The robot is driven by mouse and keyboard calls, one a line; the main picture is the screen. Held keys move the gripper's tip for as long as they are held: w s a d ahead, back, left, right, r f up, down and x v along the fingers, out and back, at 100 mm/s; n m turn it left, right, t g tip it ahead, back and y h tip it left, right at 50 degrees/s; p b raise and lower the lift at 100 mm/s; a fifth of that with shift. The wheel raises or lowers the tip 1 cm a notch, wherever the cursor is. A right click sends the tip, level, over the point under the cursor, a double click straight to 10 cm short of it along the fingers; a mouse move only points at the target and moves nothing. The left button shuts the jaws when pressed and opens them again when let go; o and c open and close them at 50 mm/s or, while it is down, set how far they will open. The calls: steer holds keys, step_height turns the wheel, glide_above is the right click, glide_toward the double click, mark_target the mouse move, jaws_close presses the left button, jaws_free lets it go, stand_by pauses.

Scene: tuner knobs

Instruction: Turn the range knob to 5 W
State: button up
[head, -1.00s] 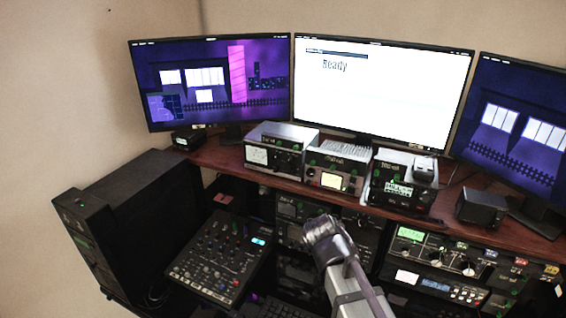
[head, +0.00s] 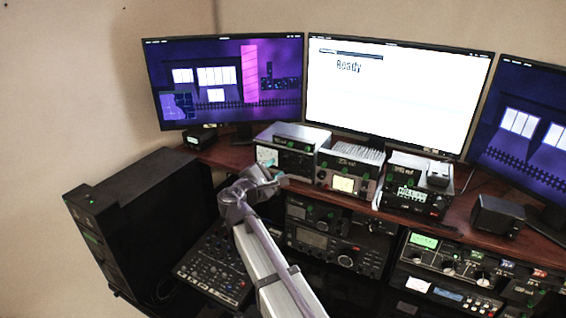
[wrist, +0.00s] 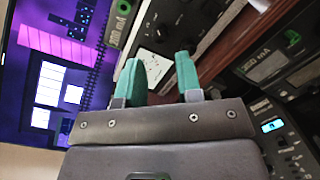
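My gripper (head: 275,172) is in front of the left desktop unit (head: 299,139), a grey box with a white meter and a dark control panel. In the wrist view my gripper (wrist: 159,76) has two teal fingers set apart, with nothing between them. The unit's white meter (wrist: 153,64) shows beyond and between the fingers, and its dark panel (wrist: 172,20) with small knobs is above that. I cannot read which knob is the range knob or where it points. In the head view my gripper partly covers the unit's meter side.
A middle unit (head: 344,184) with a lit meter and a right unit (head: 411,197) stand on the same wooden shelf (head: 225,153). Monitors stand behind. Below are a mixer (head: 209,272) and radio racks (head: 333,240). A black tower (head: 150,210) stands left.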

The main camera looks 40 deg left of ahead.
mark_target(285, 160)
steer(key=w, duration=0.5)
steer(key=shift+w+a, duration=0.25)
steer(key=shift+a, duration=0.05)
steer(key=shift+c, duration=0.3)
jaws_close()
